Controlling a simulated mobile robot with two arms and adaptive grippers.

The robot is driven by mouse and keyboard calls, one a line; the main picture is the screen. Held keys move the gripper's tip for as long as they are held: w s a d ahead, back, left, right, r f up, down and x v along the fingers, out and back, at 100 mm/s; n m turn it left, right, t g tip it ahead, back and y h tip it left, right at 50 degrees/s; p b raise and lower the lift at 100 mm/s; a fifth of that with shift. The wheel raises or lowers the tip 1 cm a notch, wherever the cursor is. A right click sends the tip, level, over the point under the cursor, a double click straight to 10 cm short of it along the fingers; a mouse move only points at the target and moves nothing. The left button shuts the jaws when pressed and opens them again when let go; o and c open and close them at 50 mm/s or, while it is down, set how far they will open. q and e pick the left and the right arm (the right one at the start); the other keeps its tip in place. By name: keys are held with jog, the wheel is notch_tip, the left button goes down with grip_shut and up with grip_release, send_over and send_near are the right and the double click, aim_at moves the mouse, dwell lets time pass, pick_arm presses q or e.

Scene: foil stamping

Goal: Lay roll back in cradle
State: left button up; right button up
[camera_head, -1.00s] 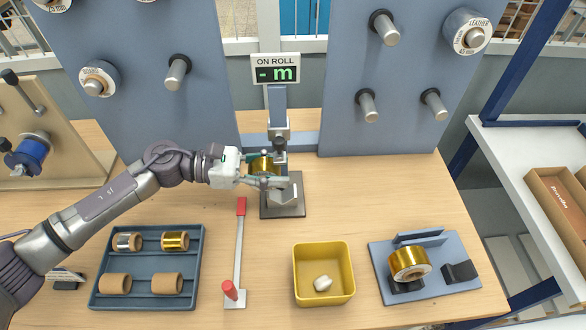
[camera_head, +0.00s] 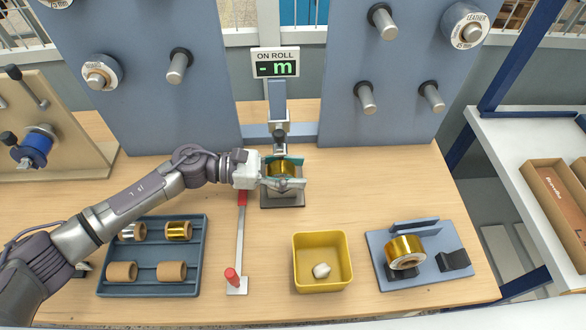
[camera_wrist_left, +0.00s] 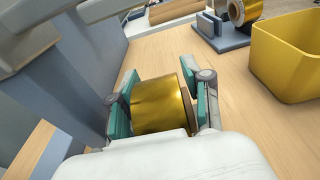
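A gold foil roll (camera_head: 281,168) is between the teal-padded fingers of my left gripper (camera_head: 284,175), which is shut on it. The gold roll also shows in the left wrist view (camera_wrist_left: 160,105), with a pad on each side. It is at the metal stand, in front of the post with the "ON ROLL" display (camera_head: 275,64), which reads "- m". The stand's grey base (camera_head: 284,201) shows below. The roll and fingers hide the stand's cradle, so I cannot tell whether the roll touches it. My right gripper is not in view.
A blue-grey tray (camera_head: 203,262) holds several rolls and cores at front left. A lever with red ends (camera_head: 239,240) lies beside it. A yellow bin (camera_head: 323,284) with a white lump stands front centre. Another gold roll (camera_head: 404,250) sits on a blue fixture (camera_head: 430,276) at right.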

pick_arm(q)
jog(key=shift+o, duration=1.3)
